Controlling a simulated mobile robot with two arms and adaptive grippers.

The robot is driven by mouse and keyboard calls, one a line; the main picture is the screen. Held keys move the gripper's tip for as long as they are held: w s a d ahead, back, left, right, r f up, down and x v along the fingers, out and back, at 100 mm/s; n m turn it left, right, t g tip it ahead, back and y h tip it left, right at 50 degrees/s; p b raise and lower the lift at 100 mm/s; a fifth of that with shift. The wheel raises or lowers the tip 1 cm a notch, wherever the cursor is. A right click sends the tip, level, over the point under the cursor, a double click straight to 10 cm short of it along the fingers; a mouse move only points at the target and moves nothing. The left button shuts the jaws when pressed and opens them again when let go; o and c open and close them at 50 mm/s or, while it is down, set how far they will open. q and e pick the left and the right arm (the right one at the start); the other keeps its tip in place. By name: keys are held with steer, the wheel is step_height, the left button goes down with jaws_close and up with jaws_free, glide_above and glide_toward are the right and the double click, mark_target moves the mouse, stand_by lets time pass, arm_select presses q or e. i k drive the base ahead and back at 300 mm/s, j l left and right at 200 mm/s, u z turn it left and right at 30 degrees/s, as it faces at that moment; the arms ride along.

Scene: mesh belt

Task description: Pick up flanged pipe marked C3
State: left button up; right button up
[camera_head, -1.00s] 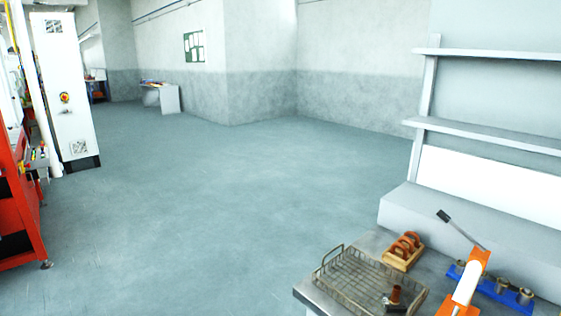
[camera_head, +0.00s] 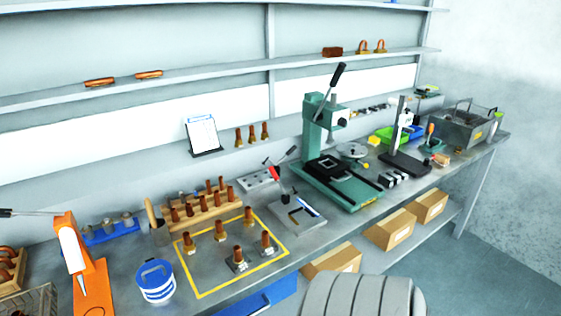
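Several copper-coloured upright pipes with flanged bases stand in and along a yellow-outlined area (camera_head: 206,293) on the workbench. One flanged pipe (camera_head: 267,240) is at its right, another (camera_head: 238,258) at the front, and another (camera_head: 220,231) towards the back. Two more stand at the back left (camera_head: 189,243) and the back (camera_head: 248,215). I cannot read any marking, so I cannot tell which is C3. Neither of my grippers is in view.
A wooden rack (camera_head: 163,211) of copper pipes stands behind the yellow outline. A blue-and-white tub (camera_head: 155,282) and an orange press (camera_head: 92,285) are at the left, a green press (camera_head: 316,135) at the right. A grey ribbed shape (camera_head: 360,297) fills the front middle.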

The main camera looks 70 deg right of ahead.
mark_target(240, 261)
steer(key=z, duration=1.75)
steer(key=l, duration=0.2)
steer(key=i+u, duration=0.05)
